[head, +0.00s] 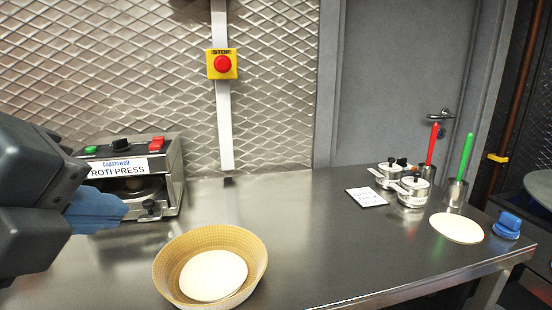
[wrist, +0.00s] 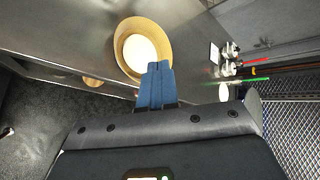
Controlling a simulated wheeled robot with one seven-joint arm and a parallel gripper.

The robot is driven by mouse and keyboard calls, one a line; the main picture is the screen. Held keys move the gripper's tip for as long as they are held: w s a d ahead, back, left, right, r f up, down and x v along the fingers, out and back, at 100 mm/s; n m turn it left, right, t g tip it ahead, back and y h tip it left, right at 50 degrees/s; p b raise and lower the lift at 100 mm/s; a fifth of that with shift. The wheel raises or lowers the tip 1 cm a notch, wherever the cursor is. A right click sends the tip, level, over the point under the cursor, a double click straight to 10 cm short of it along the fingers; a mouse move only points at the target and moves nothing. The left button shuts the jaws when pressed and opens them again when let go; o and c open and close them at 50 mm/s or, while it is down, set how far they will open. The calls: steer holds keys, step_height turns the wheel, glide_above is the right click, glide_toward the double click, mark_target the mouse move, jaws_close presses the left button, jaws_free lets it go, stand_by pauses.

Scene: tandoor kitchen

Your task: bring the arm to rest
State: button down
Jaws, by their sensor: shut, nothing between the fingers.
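My gripper (head: 97,211) is at the left of the head view, raised in front of the roti press, with its blue fingers pointing right. In the wrist view its blue fingers (wrist: 155,84) lie together with nothing between them. They overlap the near rim of the basket in that view, but the head view shows the gripper apart from it, to its left. The arm behind the gripper runs out of the left edge of the head view.
The steel counter (head: 300,235) holds a woven basket (head: 258,262) with a flatbread (head: 213,275), a roti press (head: 165,180), a card (head: 367,197), two lidded pots (head: 412,192), red and green handled tools, another flatbread (head: 457,227) and a blue object (head: 507,225). The counter's middle is clear.

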steer(key=w+d+f+n+t, duration=0.1)
steer(key=w+d+f+n, duration=0.2)
steer(key=d+f+n, duration=0.2)
steer(key=w+d+f+n+t+p, duration=0.1)
steer(key=w+d+f+n+t, duration=0.1)
steer(key=d+f+n, duration=0.3)
steer(key=w+d+f+n+t, duration=0.2)
steer(key=w+d+f+n, duration=0.2)
steer(key=d, duration=0.5)
steer(key=shift+w+d+f+n+y, duration=0.15)
steer(key=shift+f+n+y, duration=0.05)
steer(key=shift+f+n, duration=0.2)
steer(key=shift+w+d+f+n+y, duration=0.1)
steer(key=shift+d+f+n+y, duration=0.15)
steer(key=shift+f, duration=0.2)
steer(key=s+d+f+n+g+y+p, duration=0.1)
steer(key=s+d+f+n+y, duration=0.1)
steer(key=s+d+f+n, duration=0.5)
steer(key=s+d+f+n+y+p, duration=0.1)
steer(key=s+d+f+n, duration=0.3)
steer(key=s+d, duration=0.55)
steer(key=s+r+h, duration=0.1)
steer(key=s, duration=0.9)
steer(key=s+d+r+h, duration=0.1)
steer(key=s+r, duration=0.1)
steer(key=s, duration=0.8)
steer(key=shift+r+p, duration=0.25)
steer(key=shift+p, duration=0.15)
